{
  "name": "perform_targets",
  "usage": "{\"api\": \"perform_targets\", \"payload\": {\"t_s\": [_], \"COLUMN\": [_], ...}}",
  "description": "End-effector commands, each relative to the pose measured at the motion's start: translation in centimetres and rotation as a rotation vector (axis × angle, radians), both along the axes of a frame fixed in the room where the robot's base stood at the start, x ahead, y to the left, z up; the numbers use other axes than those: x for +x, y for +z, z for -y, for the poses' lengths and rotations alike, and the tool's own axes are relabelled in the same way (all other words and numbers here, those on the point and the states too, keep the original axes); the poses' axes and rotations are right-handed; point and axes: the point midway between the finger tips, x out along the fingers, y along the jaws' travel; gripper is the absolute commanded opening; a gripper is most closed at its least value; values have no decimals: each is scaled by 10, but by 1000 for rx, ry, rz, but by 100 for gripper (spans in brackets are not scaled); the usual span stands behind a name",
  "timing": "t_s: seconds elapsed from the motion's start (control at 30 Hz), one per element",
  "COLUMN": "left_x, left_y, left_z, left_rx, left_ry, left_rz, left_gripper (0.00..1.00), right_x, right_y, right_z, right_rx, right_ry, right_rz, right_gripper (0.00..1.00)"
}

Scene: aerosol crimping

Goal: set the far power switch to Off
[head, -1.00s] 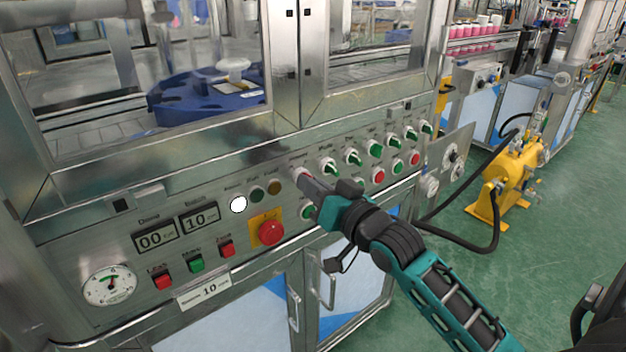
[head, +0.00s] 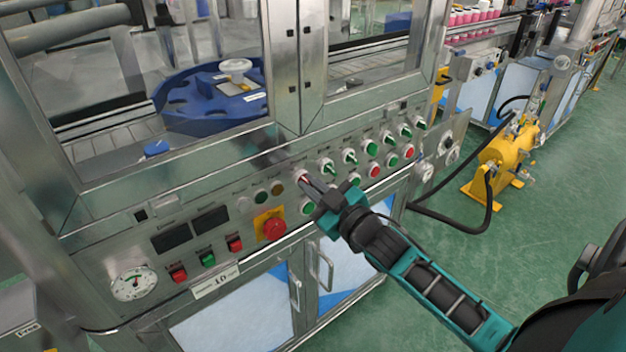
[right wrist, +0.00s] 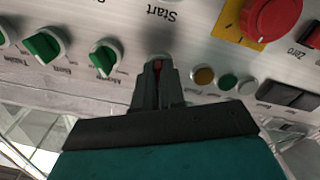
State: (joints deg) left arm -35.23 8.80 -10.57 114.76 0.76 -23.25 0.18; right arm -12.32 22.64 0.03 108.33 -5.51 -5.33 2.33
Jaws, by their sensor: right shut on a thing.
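The power switch (head: 301,174) is a small selector on the steel control panel, right of a row of indicator lamps. My right gripper (head: 308,185) is shut on it. In the right wrist view a red part of the power switch (right wrist: 157,64) shows between the fingertips of my right gripper (right wrist: 158,80). The fingers hide most of the knob, so its pointing direction is hard to read. The two panel displays (head: 172,237) are dark, and the lamp at the left of the row (head: 240,203) is unlit. My left gripper is not in view.
Green selector switches (head: 327,167) and round push buttons (head: 375,171) sit close to the right of my gripper. A red emergency stop (head: 273,228) on a yellow plate is below left. A yellow pump (head: 507,157) stands on the green floor at right.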

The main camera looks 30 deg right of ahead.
Motion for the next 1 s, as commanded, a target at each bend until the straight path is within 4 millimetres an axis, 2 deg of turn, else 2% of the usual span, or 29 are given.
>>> {"api": "perform_targets", "payload": {"t_s": [0.1, 0.3, 0.77, 0.8, 1.0], "left_x": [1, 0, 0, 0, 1], "left_y": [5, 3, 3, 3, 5], "left_z": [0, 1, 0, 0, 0], "left_rx": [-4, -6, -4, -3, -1], "left_ry": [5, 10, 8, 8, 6], "left_rz": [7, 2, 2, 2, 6], "left_gripper": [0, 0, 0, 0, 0], "right_x": [0, 0, 0, 0, 0], "right_y": [2, 2, 1, 1, 1], "right_z": [0, 0, 0, 0, 0], "right_rx": [-46, -88, -102, -101, -99], "right_ry": [1, 0, 1, 1, 1], "right_rz": [6, 10, 12, 12, 11], "right_gripper": [0, 0, 0, 14, 33]}}
